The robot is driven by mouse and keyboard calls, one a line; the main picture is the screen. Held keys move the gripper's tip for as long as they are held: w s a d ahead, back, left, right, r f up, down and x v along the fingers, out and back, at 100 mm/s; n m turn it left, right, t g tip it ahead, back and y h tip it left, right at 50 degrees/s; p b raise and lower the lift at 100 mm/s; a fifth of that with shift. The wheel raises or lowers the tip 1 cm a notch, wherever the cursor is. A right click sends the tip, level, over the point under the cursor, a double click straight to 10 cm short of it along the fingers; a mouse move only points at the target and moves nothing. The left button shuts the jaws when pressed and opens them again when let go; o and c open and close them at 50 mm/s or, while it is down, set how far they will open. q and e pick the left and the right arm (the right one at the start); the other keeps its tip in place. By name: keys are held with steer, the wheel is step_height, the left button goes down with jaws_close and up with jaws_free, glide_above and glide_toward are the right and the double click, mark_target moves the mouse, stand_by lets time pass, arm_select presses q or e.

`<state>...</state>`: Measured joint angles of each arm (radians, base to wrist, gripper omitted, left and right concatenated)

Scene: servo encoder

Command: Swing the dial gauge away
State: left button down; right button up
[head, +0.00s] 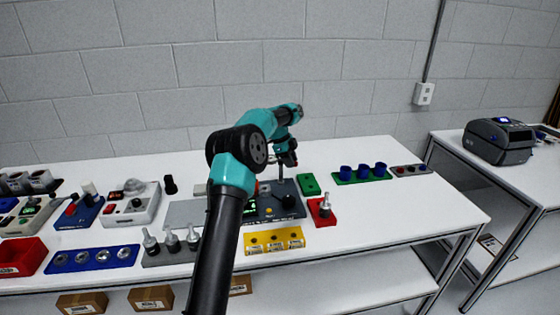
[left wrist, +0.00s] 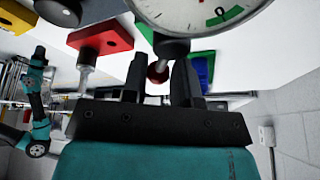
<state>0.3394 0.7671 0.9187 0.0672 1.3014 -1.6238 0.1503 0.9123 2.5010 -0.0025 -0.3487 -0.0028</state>
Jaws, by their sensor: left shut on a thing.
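The dial gauge shows in the left wrist view as a large white round face (left wrist: 200,12) with a green zone, cut off by the top edge. A dark arm reaches down from it to a red ball (left wrist: 157,74). My left gripper (left wrist: 160,72) is shut on this part just below the dial, its two dark fingers on either side. In the head view my left gripper (head: 287,158) is over the back of the grey station (head: 262,208), which has a green display and a dark knob (head: 289,200). The dial face cannot be made out there. My right gripper does not show.
A red block with a pin (head: 324,212), a green block (head: 309,184) and a yellow tray (head: 275,242) surround the station. A green rack with blue cups (head: 362,178) stands to the right. The table's right front (head: 420,215) is clear. A printer (head: 498,143) stands on another table.

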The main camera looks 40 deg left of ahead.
arm_select(q)
steer(key=c, duration=0.9)
jaws_free()
steer(key=shift+c, duration=0.2)
